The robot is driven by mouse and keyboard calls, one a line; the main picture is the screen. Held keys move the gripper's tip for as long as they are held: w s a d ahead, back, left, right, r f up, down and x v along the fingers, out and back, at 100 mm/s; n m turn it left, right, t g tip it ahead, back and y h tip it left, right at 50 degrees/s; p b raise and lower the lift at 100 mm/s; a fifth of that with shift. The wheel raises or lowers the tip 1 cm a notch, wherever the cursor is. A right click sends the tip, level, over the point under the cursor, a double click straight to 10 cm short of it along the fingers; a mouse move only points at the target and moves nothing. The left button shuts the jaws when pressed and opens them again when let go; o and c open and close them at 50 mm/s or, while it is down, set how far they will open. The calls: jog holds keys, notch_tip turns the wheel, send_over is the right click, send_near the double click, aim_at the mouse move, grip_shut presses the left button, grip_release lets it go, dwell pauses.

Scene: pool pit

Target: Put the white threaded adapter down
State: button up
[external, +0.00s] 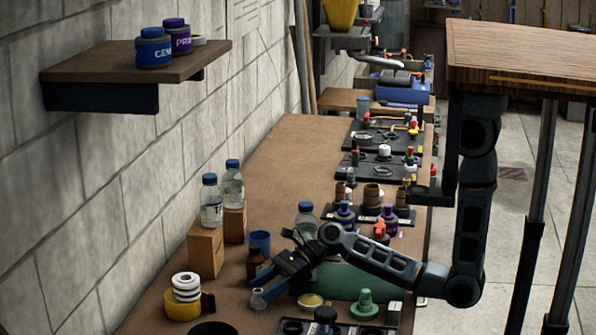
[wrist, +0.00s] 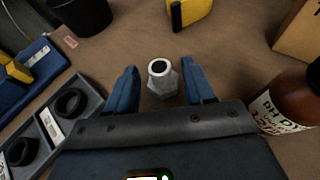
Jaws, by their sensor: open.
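The white threaded adapter (wrist: 161,82) stands upright on the brown bench in the wrist view, with its round open end facing up. My gripper (wrist: 159,68) is open, with one blue finger on each side of the adapter. Gaps show between the adapter and both fingers. In the external view my gripper (external: 268,288) is low over the near part of the bench (external: 290,150).
A brown bottle (wrist: 298,103) stands close on the right in the wrist view. A grey tray with black rings (wrist: 50,125) lies to the left. A yellow object (wrist: 196,12) and a black cup (wrist: 82,14) are beyond. A green object (external: 363,303) stands right of my gripper.

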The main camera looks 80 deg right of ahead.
jog(key=shift+r, duration=0.2)
jog(key=v, duration=0.3)
jog(key=shift+r, duration=0.5)
notch_tip(320, 180, up, 6)
